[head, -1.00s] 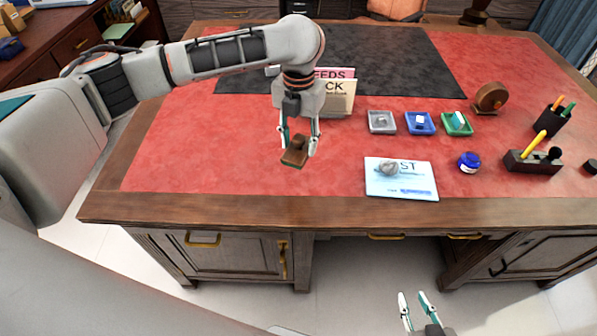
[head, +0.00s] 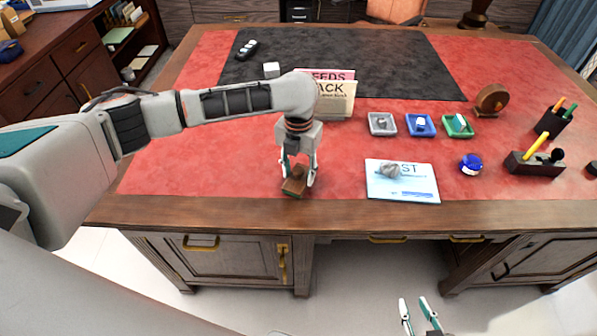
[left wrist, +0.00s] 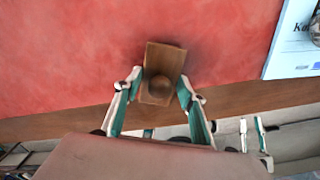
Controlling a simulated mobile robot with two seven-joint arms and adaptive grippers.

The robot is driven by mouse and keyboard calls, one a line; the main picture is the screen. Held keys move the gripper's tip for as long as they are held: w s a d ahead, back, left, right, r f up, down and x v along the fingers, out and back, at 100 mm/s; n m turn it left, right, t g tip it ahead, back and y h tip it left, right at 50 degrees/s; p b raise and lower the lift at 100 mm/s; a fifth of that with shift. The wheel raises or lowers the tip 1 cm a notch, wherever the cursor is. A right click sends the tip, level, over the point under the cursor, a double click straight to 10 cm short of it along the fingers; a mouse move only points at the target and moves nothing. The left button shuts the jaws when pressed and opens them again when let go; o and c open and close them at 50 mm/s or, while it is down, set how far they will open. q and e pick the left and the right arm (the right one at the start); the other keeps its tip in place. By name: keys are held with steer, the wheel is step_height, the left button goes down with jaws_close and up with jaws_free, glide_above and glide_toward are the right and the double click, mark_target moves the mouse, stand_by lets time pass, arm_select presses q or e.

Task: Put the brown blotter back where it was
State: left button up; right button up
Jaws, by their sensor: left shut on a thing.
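The brown blotter (head: 295,183) is a small wooden block with a round knob, near the front edge of the red desk top, left of the white paper. My left gripper (head: 298,178) is shut on it, pointing down. In the left wrist view the blotter (left wrist: 164,62) sits between the fingertips of the left gripper (left wrist: 160,90), its knob toward the camera. I cannot tell whether its underside touches the desk. My right gripper (head: 415,308) is open and empty, low in front of the desk.
A white paper with a stone on it (head: 405,190) lies to the right. Behind are grey (head: 382,124), blue (head: 420,125) and green (head: 457,125) trays and standing cards (head: 335,103). An ink pot (head: 470,164) and pen stand (head: 533,162) are further right. Red surface left of the blotter is clear.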

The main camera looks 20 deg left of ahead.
mark_target(298, 169)
arm_select(q)
steer(key=shift+f, duration=0.1)
steer(key=o, duration=1)
step_height(298, 169, up, 12)
steer(key=shift+r+p, duration=0.15)
steer(key=shift+p, duration=0.65)
steer(key=shift+s, duration=0.15)
